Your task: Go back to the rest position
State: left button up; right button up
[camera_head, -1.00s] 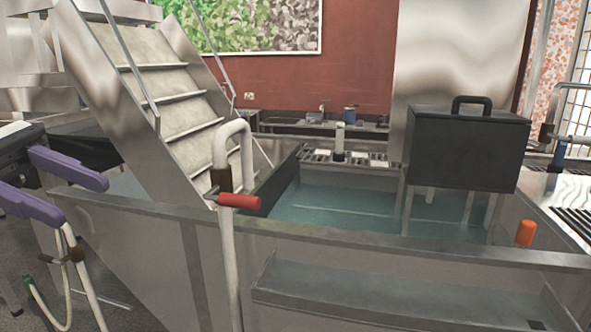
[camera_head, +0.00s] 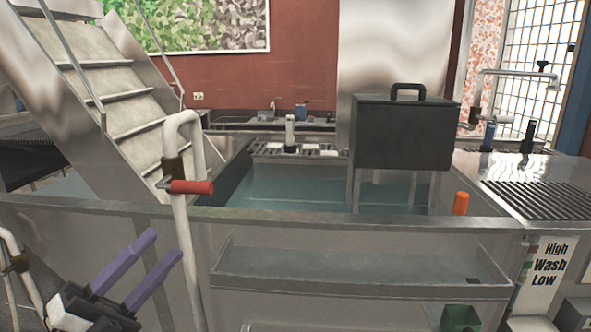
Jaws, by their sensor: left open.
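My left gripper (camera_head: 148,264) is at the lower left of the head view. Its two purple fingers are apart, with nothing between them, and point up and to the right. It is in front of the metal tank's front wall, left of a white bent pipe (camera_head: 186,240) with a red handle (camera_head: 192,187). I cannot tell whether it touches the wall. My right gripper is not in view.
A metal tank (camera_head: 290,213) of water spans the middle, with a dark lidded box (camera_head: 405,133) over it. Metal stairs (camera_head: 108,85) rise at the left. A ribbed counter (camera_head: 535,200) stands at the right. A shelf (camera_head: 360,268) juts from the tank front.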

pick_arm(q)
notch_tip(320, 180, down, 14)
jog(key=n+t+y, duration=0.2)
jog(key=n+y, duration=0.7)
jog(key=n, duration=0.3)
jog(key=s+d+f+n+g+y, duration=0.1)
jog(key=s+f+n+g, duration=0.1)
jog(key=f, duration=0.5)
jog(key=s+d+f+n+g+y+b, duration=0.1)
jog(key=s+f+n+g+y, duration=0.1)
jog(key=s+f+n, duration=0.3)
jog(key=s+d+f+n+g+y, duration=0.1)
jog(key=s+f+n+g+y, duration=0.1)
jog(key=f, duration=0.8)
jog(key=s+n, duration=0.1)
jog(key=s, duration=0.1)
jog(key=shift+s+d+f, duration=0.25)
jog(key=shift+s+d, duration=0.1)
jog(key=s+d+f+n+g, duration=0.1)
jog(key=s+f, duration=0.1)
jog(key=s, duration=0.1)
jog(key=s+d+f+n+g, duration=0.1)
jog(key=s+f+g, duration=0.1)
jog(key=s+f, duration=0.1)
jog(key=s+d+f+n+g, duration=0.1)
jog(key=s+d+f, duration=0.1)
jog(key=s, duration=0.3)
jog(key=shift+f+n+g+y+b, duration=0.3)
jog(key=shift+f+b, duration=0.1)
jog(key=shift+f, duration=0.15)
